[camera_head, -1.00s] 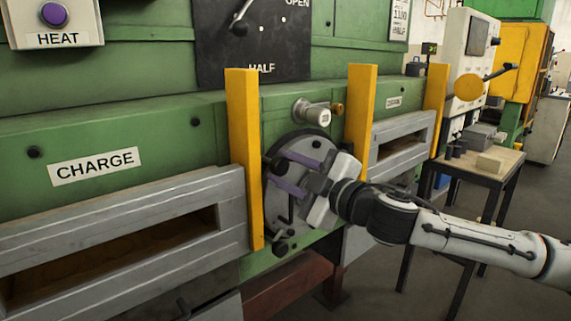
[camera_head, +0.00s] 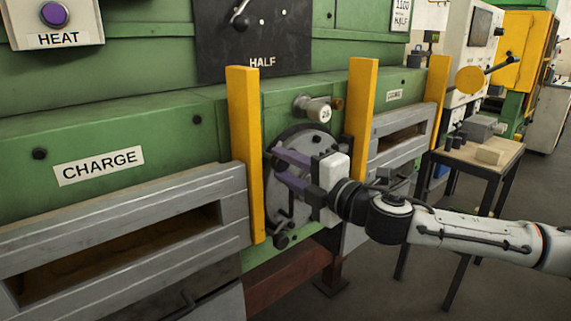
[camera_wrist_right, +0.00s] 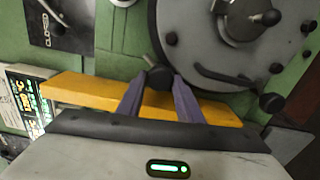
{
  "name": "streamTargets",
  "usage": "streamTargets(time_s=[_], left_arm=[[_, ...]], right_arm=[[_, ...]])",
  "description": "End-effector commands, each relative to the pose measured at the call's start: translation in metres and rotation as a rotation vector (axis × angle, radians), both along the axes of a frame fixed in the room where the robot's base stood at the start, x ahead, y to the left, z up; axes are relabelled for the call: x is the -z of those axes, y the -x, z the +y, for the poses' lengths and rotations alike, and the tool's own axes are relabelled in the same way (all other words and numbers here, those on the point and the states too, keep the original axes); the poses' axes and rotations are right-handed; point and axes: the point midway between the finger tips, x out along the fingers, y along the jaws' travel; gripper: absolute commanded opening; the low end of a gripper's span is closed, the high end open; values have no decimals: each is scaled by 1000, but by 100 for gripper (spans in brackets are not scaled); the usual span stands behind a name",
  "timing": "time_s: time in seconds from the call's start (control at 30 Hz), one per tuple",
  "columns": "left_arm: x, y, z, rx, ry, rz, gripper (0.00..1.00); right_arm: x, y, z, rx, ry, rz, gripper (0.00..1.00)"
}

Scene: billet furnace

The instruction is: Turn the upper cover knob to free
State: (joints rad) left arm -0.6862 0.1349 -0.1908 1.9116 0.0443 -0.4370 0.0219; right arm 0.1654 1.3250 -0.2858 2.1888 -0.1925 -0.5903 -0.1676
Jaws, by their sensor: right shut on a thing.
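The round grey cover (camera_head: 299,138) sits on the green furnace front between two yellow posts, and also shows in the right wrist view (camera_wrist_right: 205,50). My right gripper (camera_head: 275,166) reaches in front of the cover from the right, at its left edge. In the right wrist view the purple fingers are shut on a small black knob (camera_wrist_right: 159,76) at the cover's rim, the upper cover knob. The fingers hide this knob in the head view. A lower dark knob (camera_head: 281,242) stands at the cover's bottom edge and is free. My left gripper is out of view.
The left yellow post (camera_head: 244,155) stands close beside the fingers; the right one (camera_head: 361,115) is behind my wrist. A grey round fitting (camera_head: 312,108) juts out above the cover. A small table (camera_head: 470,152) with blocks stands at right.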

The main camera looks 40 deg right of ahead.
Motion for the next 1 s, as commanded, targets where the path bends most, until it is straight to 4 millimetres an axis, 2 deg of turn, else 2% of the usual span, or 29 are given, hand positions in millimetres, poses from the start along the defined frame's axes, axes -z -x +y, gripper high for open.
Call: streamTargets(time_s=[0.53, 0.57, 0.63, 1.0], left_arm=[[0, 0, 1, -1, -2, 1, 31], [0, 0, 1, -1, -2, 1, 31], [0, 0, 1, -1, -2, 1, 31], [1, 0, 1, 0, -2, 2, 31]], right_arm=[[1, 0, 0, -1, 23, -1, 10], [1, 0, 0, -1, 23, -1, 38], [1, 0, 0, -1, 23, -1, 49], [1, 2, -1, 3, 23, 1, 50]])
